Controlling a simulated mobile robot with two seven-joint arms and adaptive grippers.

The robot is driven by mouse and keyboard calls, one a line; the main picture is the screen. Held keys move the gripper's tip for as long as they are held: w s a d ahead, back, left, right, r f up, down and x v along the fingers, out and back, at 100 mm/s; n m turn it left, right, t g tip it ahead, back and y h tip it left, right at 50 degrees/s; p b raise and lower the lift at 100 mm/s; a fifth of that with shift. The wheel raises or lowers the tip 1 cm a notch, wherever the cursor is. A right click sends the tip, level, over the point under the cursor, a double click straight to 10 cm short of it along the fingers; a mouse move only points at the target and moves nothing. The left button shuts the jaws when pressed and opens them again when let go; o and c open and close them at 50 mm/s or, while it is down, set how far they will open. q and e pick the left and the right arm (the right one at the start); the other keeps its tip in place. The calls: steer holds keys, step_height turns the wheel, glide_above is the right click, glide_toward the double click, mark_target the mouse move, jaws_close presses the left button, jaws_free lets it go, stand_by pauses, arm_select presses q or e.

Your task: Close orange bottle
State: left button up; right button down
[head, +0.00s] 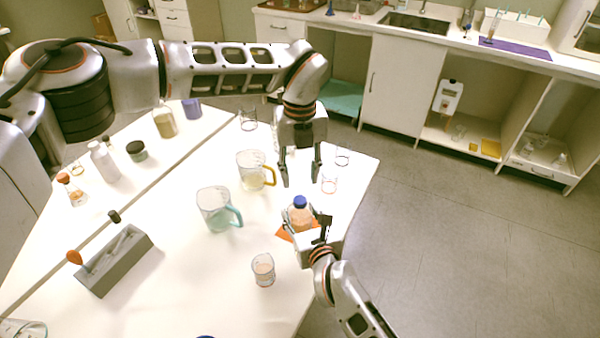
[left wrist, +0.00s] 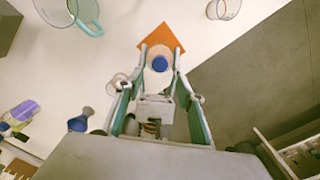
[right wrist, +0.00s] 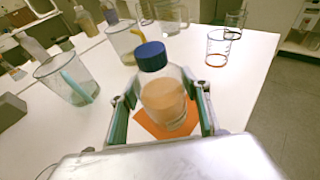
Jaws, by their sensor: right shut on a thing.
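The orange bottle (head: 300,219) is clear, holds orange liquid and stands upright at an orange square mat (head: 284,236). A blue cap (head: 299,201) sits on its mouth; how tightly cannot be told. It also shows in the right wrist view (right wrist: 151,56) and the left wrist view (left wrist: 160,64). My right gripper (head: 307,226) is shut on the bottle's body from the front right. The bottle (right wrist: 166,102) is between its fingers in the right wrist view. My left gripper (head: 301,183) points down, open and empty, above and behind the cap.
A teal-handled beaker (head: 216,211) and a yellow-handled beaker (head: 254,171) stand left of the bottle. A small beaker (head: 263,270) stands front left. Small glasses (head: 330,184) are behind. A grey rack (head: 114,262) is farther left. The table's right edge is close.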

mark_target(300, 199)
arm_select(q)
steer(key=shift+n, duration=0.7)
steer(key=shift+f, duration=0.1)
steer(key=shift+f, duration=3.9)
jaws_close()
